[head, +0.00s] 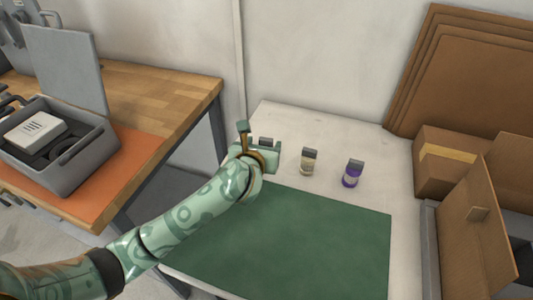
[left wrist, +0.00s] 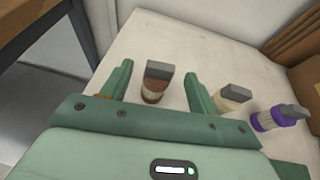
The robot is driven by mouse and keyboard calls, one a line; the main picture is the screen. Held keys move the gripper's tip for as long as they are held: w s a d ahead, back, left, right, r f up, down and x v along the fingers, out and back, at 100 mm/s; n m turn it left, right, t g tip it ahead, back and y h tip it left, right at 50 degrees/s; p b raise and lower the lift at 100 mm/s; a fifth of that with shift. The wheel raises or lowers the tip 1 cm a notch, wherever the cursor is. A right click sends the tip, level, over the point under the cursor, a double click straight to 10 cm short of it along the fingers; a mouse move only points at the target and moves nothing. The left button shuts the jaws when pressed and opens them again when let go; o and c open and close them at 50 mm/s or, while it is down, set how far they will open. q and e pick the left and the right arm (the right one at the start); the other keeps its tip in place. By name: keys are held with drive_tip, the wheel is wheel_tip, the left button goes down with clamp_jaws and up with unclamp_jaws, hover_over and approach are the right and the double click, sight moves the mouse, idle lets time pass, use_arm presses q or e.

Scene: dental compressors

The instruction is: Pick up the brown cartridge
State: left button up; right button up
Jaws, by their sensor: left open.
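The brown cartridge (left wrist: 153,90), with a grey block-shaped cap, stands on the white table in the left wrist view. It is between the two fingers of my left gripper (left wrist: 157,83), which are apart, with a gap on each side of it. In the head view only the grey cap of the brown cartridge (head: 266,142) shows; my left gripper (head: 257,142) hides its body. My right gripper is in neither view.
A cream cartridge (head: 308,162) and a purple cartridge (head: 352,174) stand to the right on the white table (head: 285,120). A green mat (head: 310,240) lies in front. Cardboard boxes (head: 445,165) are at the right. A wooden bench with a grey bin (head: 75,165) is at the left.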

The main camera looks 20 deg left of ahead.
sight(263, 141)
use_arm(q)
drive_tip(key=shift+x, duration=1.2)
drive_tip(key=shift+s, duration=0.15)
drive_tip(key=shift+c, duration=0.9)
drive_tip(key=c, duration=0.9)
